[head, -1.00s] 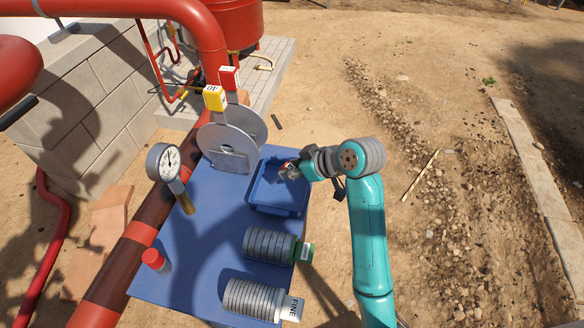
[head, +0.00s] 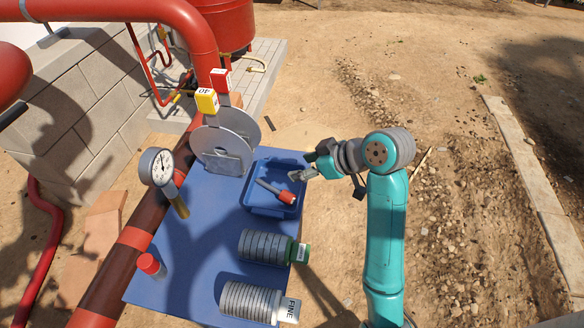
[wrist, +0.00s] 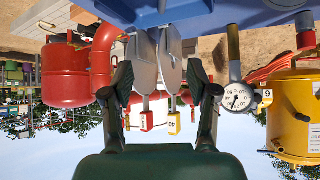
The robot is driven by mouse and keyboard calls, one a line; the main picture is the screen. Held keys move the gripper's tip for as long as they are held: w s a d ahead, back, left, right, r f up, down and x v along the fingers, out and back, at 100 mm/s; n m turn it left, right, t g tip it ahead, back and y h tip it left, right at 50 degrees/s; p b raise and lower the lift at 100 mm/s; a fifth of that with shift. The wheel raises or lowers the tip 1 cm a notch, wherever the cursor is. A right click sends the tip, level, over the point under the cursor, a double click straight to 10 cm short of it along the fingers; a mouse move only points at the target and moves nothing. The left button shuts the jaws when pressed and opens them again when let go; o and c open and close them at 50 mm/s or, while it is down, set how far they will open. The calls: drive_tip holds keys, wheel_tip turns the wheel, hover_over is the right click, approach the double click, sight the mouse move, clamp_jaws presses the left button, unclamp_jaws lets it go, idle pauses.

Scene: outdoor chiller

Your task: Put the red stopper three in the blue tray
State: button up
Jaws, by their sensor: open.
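A red-ended stopper with a grey shaft (head: 287,197) lies on its side inside the blue tray (head: 249,206), its red end toward the tray's right front. Any number on it is too small to read. My gripper (head: 303,174) is open and empty at the tray's right rim, apart from the stopper. In the wrist view my gripper's fingers (wrist: 160,78) are spread with nothing between them; the stopper does not show there. A second red-capped piece (head: 150,265) stands upright at the table's left front.
The blue table (head: 190,245) also bears two rows of grey discs, one with a green end (head: 299,252), one marked FINE (head: 289,309). Large grey discs with yellow and red tags (head: 222,145) stand behind. A gauge (head: 158,167) and red pipe run along the left.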

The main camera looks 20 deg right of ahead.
drive_tip(key=v, duration=0.4)
drive_tip(key=shift+s+d+r, duration=0.15)
drive_tip(key=shift+r, duration=0.05)
idle(0.4)
